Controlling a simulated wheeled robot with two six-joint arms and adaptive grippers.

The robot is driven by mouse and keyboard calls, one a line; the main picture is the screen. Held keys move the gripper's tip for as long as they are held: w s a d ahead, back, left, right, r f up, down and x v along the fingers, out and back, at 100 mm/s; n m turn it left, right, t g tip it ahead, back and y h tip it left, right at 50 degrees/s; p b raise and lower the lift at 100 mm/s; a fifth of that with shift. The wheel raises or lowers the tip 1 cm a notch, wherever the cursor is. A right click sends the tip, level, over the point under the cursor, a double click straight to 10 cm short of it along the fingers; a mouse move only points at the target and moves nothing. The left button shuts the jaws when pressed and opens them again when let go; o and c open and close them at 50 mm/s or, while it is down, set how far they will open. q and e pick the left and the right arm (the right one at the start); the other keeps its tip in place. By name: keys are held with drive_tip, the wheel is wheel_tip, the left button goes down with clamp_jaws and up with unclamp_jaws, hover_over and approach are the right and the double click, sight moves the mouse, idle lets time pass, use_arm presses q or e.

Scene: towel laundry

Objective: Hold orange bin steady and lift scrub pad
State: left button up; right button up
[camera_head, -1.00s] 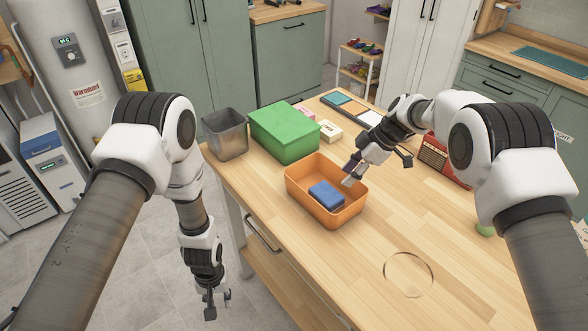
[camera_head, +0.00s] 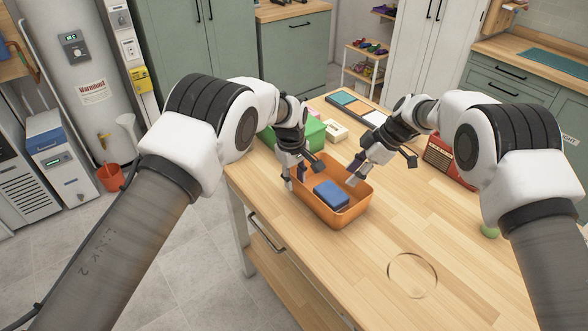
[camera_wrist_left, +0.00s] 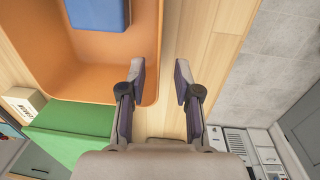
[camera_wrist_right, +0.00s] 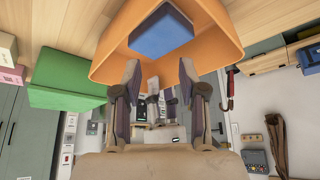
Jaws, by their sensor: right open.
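The orange bin (camera_head: 348,219) stands on the wooden table. The blue scrub pad (camera_head: 331,194) lies flat inside it; the pad also shows in the left wrist view (camera_wrist_left: 98,13) and the right wrist view (camera_wrist_right: 160,30). My left gripper (camera_head: 296,183) is at the bin's left wall. In the left wrist view its open fingers (camera_wrist_left: 161,85) appear on either side of that wall's rim, with nothing gripped. My right gripper (camera_head: 361,176) is at the bin's back right rim, clear of the pad. In the right wrist view its fingers (camera_wrist_right: 161,75) are apart and empty.
A green box (camera_head: 312,131) stands behind the bin, partly hidden by my left arm. A red radio (camera_head: 450,160) stands at right. The table front right is mostly clear.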

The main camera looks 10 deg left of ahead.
sight(297, 196)
use_arm(q)
drive_tip(key=f, duration=0.4)
drive_tip(key=shift+w+d+f, duration=0.2)
drive_tip(key=shift+d+f, duration=0.1)
drive_tip(key=shift+f, duration=0.05)
drive_tip(key=shift+a, duration=0.1)
